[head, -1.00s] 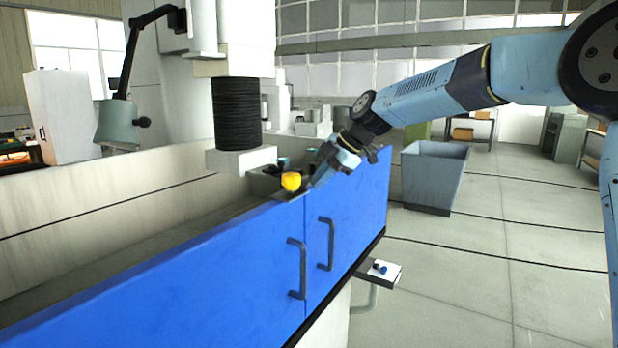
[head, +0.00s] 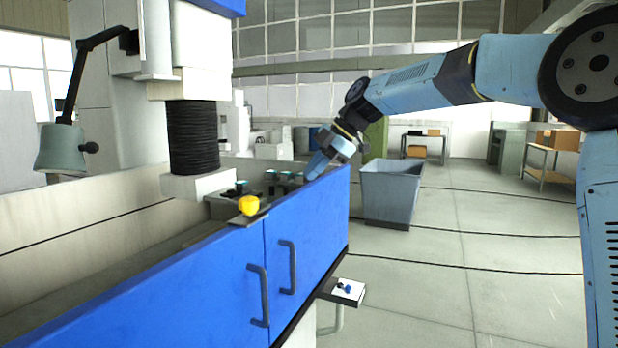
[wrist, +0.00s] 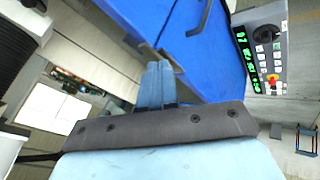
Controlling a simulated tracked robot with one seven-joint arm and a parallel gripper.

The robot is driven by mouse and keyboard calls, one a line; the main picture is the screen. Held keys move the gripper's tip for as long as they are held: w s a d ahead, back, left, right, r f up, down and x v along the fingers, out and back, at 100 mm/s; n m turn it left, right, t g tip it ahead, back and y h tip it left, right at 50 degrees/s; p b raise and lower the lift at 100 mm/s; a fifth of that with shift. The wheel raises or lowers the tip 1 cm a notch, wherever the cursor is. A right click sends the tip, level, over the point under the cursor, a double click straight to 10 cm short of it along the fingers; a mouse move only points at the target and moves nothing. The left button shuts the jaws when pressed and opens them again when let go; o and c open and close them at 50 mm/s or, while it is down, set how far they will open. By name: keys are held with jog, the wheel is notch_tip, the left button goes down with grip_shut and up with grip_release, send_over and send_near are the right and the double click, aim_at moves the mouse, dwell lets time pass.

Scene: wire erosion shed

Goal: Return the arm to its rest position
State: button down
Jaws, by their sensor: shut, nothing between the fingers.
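My arm reaches in from the right in the head view. My gripper (head: 312,174) points down and left at the far end of the blue-fronted tank (head: 215,282), close to its top edge. In the wrist view my gripper (wrist: 157,70) shows its two blue fingers together, with nothing between them. The tank's blue front also fills the upper middle of the wrist view (wrist: 170,25). From the head view I cannot tell whether the fingertips touch the tank.
A yellow knob (head: 249,206) sits on the tank's rim near small clamps (head: 270,178). A black bellows column (head: 193,138) hangs over the tank. A grey bin (head: 390,192) stands right of it. A control panel (wrist: 260,50) shows in the wrist view.

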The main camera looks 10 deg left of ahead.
jog(key=s+d+f+m+t+h, duration=0.2)
jog(key=s+d+f+m, duration=0.1)
jog(key=s+d+m, duration=0.6)
jog(key=s+d+f+m+t+h, duration=0.2)
jog(key=s+d+m, duration=0.7)
jog(key=d, duration=0.8)
jog(key=s+d+f+m+t+h, duration=0.2)
jog(key=s+d+f+m, duration=0.4)
jog(key=s+d+m, duration=0.4)
jog(key=s+d+h, duration=0.1)
jog(key=s+d, duration=0.1)
jog(key=d, duration=0.1)
jog(key=shift+s+f, duration=0.2)
jog(key=shift+s, duration=0.15)
jog(key=c, duration=1.8)
grip_release()
jog(key=shift+a, duration=0.1)
